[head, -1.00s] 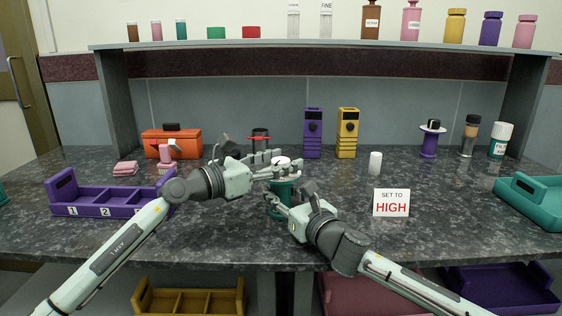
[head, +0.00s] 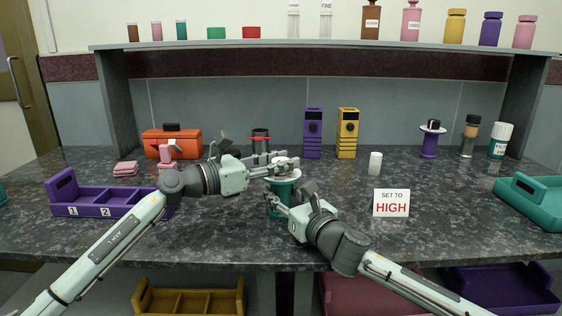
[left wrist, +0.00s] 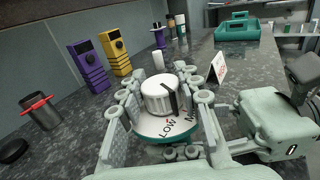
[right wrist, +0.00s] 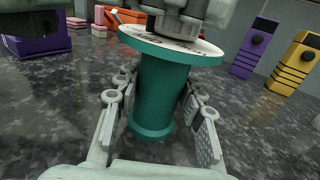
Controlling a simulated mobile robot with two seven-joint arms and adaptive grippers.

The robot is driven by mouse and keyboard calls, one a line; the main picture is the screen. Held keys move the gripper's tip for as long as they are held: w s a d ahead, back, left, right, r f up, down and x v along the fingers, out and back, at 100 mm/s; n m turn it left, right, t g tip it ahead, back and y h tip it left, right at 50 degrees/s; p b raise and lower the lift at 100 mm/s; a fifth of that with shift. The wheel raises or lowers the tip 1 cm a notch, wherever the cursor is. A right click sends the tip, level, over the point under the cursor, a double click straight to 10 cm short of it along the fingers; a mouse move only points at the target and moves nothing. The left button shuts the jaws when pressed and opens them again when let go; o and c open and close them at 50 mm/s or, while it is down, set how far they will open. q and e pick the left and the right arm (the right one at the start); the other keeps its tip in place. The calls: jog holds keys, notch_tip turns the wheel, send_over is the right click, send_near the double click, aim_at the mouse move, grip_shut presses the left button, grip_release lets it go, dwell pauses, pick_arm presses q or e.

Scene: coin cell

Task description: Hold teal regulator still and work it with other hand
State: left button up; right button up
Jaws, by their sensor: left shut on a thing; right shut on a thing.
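The teal regulator (head: 279,190) stands upright on the counter, with a teal spool-like body (right wrist: 155,95) and a pale dial face. Its white ribbed knob (left wrist: 158,97) carries a dark pointer line. The dial reads LOW on the near side, with another label beginning with M to its right; the pointer's end lies near these two. My left gripper (head: 283,165) is shut on the knob, its fingers on either side in the left wrist view (left wrist: 160,100). My right gripper (head: 276,204) is shut on the body, below the dial; its fingers flank the body in the right wrist view (right wrist: 155,110).
A sign (head: 391,203) reading SET TO HIGH stands to the right. A white cylinder (head: 375,163), a purple device (head: 313,134) and a yellow device (head: 347,134) stand behind. A purple tray (head: 105,211) lies left. The counter's right front is mostly clear.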

pick_arm(q)
jog(key=shift+f+m+g+h, duration=0.1)
jog(key=shift+m+g+h, duration=0.55)
jog(key=shift+m+g, duration=0.85)
jog(key=shift+f+m+g+h, duration=0.1)
jog(key=shift+m+g+h, duration=0.7)
jog(key=shift+g, duration=1.2)
jog(key=o, duration=1.2)
jog(key=shift+r, duration=0.15)
jog(key=a, duration=0.7)
jog(key=shift+s+a, duration=0.25)
jog(key=shift+s, duration=0.2)
pick_arm(e)
jog(key=o, duration=1.4)
jog(key=shift+o, duration=0.2)
jog(key=shift+s, duration=0.1)
